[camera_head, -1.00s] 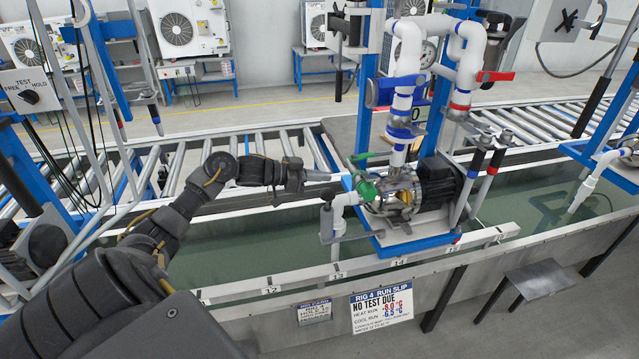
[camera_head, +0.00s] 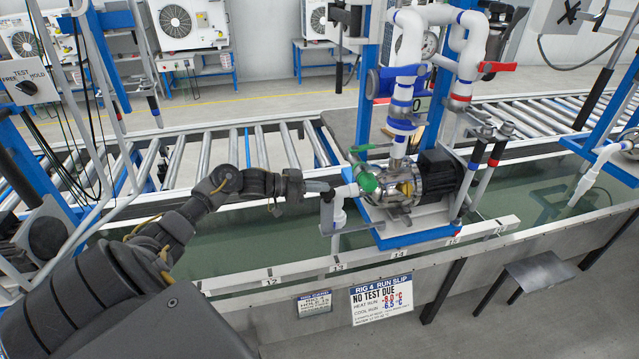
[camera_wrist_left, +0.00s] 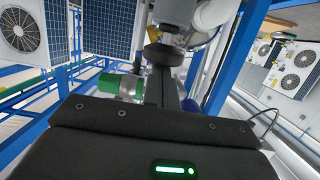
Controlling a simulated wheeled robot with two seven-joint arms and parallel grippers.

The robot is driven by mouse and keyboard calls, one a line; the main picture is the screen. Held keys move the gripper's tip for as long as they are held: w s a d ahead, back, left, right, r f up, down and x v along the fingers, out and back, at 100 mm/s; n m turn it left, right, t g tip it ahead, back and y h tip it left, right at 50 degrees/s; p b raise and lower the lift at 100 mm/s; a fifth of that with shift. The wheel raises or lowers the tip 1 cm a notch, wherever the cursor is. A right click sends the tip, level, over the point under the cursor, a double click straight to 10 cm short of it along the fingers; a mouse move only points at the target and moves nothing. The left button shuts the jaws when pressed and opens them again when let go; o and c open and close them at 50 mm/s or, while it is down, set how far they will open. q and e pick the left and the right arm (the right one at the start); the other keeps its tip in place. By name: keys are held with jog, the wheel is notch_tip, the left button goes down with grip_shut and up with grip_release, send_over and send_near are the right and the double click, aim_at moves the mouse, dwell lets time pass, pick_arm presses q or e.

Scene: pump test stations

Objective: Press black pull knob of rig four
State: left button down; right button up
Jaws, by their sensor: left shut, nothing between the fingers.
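The rig four pump (camera_head: 437,180) stands on a blue-edged base over the water trough, with a green-handled valve (camera_head: 367,181) on its left. A white elbow pipe (camera_head: 345,192) lies left of that valve. A small dark knob (camera_head: 327,196) shows at the elbow's left end, partly covered by my fingers. My left gripper (camera_head: 318,187) is shut and empty, its fingertips at the knob. In the left wrist view a black round knob (camera_wrist_left: 165,54) sits just beyond my shut fingers (camera_wrist_left: 160,88); I cannot tell whether they touch. My right gripper is out of view.
A rig four run slip (camera_head: 381,297) hangs on the trough's front wall. White and blue vertical pipes (camera_head: 403,95) rise above the pump. A roller conveyor (camera_head: 240,150) runs behind the trough. A test switch box (camera_head: 28,85) is at far left.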

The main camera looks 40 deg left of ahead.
pick_arm(q)
jog(key=shift+f, duration=0.7)
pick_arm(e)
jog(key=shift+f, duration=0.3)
pick_arm(q)
jog(key=shift+d, duration=0.1)
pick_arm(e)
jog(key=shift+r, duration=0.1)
pick_arm(q)
jog(key=s+a+r+p, duration=0.1)
jog(key=s+a+r, duration=0.4)
jog(key=s, duration=0.3)
jog(key=shift+a+r, duration=0.35)
jog(key=shift+r, duration=0.55)
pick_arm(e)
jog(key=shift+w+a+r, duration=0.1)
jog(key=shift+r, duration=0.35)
